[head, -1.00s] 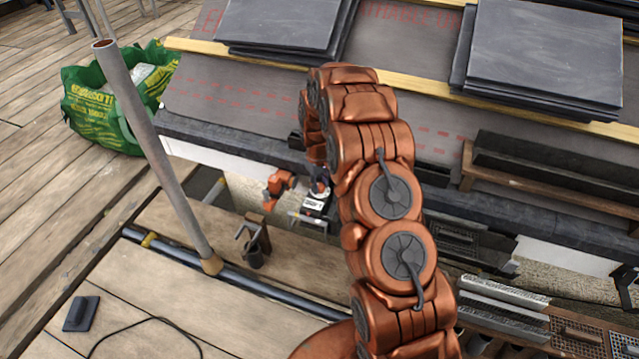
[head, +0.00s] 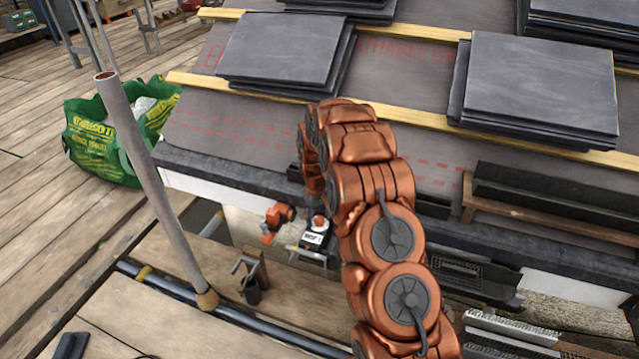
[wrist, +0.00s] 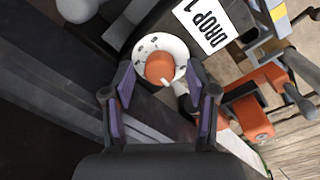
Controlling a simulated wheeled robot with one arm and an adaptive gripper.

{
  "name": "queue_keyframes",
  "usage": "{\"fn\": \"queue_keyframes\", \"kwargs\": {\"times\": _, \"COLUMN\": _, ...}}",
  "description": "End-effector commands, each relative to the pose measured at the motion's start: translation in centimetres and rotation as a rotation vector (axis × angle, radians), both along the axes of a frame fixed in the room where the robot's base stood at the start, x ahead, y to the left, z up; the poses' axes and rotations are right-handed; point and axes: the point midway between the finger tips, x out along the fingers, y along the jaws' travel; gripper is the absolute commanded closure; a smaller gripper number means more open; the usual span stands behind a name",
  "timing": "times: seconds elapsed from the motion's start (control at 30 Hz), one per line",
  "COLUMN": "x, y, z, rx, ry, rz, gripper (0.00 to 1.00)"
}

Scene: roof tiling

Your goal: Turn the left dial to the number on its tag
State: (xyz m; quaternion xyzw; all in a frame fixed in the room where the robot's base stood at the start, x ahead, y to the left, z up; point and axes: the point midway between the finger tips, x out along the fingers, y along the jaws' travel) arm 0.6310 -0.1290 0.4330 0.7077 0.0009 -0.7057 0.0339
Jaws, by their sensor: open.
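A dial with an orange knob (wrist: 160,67) on a white marked ring (wrist: 145,45) shows in the wrist view. A white pointer sits at the knob's lower right; the marks are too small to read. A white tag (wrist: 205,22) beside it reads "DROP 1". In the head view the orange knob (head: 320,223) and tag (head: 313,239) sit below the roof edge, left of my arm. My gripper (wrist: 160,82) is open, its two fingers on either side of the dial's near edge in the picture; contact cannot be told. Only one dial is clearly visible.
An orange tool (wrist: 250,115) lies right of the dial; it also shows in the head view (head: 276,221). A grey pole (head: 150,185) stands at left near a green bag (head: 100,140). Slate stacks (head: 540,85) rest on the roof. Open planks lie at far left.

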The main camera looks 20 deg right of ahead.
Motion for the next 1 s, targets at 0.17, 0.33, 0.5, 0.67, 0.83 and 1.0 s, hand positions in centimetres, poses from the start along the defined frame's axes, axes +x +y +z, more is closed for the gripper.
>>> {"fn": "queue_keyframes", "kwargs": {"times": 0.17, "x": -0.01, "y": -0.09, "z": -0.55, "rx": 0.001, "ry": 0.001, "rz": -0.165, "gripper": 0.42}}
{"fn": "queue_keyframes", "kwargs": {"times": 0.33, "x": 0.13, "y": -0.09, "z": -0.54, "rx": 0.001, "ry": -0.003, "rz": -0.325, "gripper": 0.42}}
{"fn": "queue_keyframes", "kwargs": {"times": 0.5, "x": 0.08, "y": -0.14, "z": -0.50, "rx": 0.002, "ry": -0.002, "rz": -0.484, "gripper": 0.42}}
{"fn": "queue_keyframes", "kwargs": {"times": 0.67, "x": 0.10, "y": -0.15, "z": -0.55, "rx": 0.002, "ry": -0.003, "rz": -0.623, "gripper": 0.42}}
{"fn": "queue_keyframes", "kwargs": {"times": 0.83, "x": -0.04, "y": -0.15, "z": -0.66, "rx": 0.001, "ry": 0.002, "rz": -0.759, "gripper": 0.42}}
{"fn": "queue_keyframes", "kwargs": {"times": 1.0, "x": 0.02, "y": -0.19, "z": -0.62, "rx": 0.002, "ry": -0.001, "rz": -0.884, "gripper": 0.42}}
